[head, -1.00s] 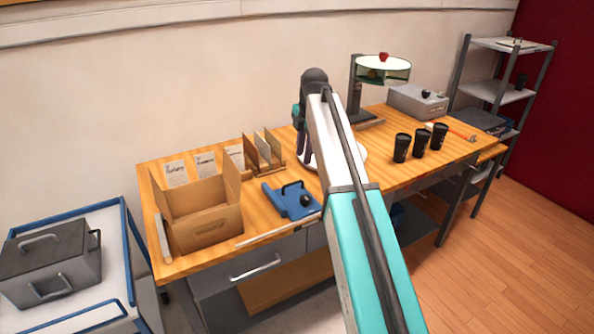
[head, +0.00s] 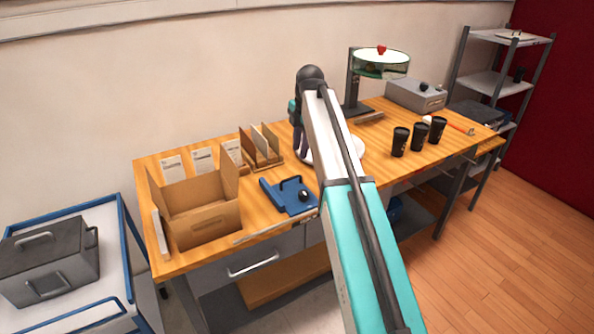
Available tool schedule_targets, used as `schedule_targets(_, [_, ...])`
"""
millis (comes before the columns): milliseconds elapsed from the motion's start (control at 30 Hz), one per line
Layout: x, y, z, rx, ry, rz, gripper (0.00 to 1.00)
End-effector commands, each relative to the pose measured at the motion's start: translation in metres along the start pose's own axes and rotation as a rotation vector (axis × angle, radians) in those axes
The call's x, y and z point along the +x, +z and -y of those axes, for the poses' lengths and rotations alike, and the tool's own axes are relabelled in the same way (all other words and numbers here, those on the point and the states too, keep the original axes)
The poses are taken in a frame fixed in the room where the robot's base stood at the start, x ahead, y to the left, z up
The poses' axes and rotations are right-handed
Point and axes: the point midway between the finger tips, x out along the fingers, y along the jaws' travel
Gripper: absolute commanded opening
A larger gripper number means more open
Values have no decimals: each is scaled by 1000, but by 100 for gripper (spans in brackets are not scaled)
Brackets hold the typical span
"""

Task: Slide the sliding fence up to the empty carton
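The empty carton (head: 209,224) stands open, with its flaps up, at the left end of the wooden workbench. A blue piece with a raised handle and a black knob (head: 290,194), which looks like the sliding fence, sits to its right near the front edge. A bare gap of bench lies between them. A pale strip runs along the bench front by both. My gripper (head: 301,143) is beyond the fence, pointing down over the bench behind my arm. Its fingers are small and partly hidden, so I cannot tell whether they are open.
A wooden rack (head: 262,150) with upright boards stands behind the gap. Several black cups (head: 419,138), a grey box (head: 416,95) and a lamp-like stand (head: 352,85) are on the right. A trolley with a blue rim (head: 122,240) stands left of the bench.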

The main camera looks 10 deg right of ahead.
Motion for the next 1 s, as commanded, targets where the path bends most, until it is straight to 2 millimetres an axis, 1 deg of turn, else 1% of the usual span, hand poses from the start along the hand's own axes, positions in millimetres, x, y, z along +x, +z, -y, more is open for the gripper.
schedule_targets(33, [6, 0, 1, 0, -2, 0, 28])
schedule_targets(700, [83, 0, 0, 1, -2, 0, 28])
schedule_targets(900, [103, 1, 0, 1, -1, 0, 28])
schedule_targets(1000, [109, 1, 0, 1, -1, 0, 28])
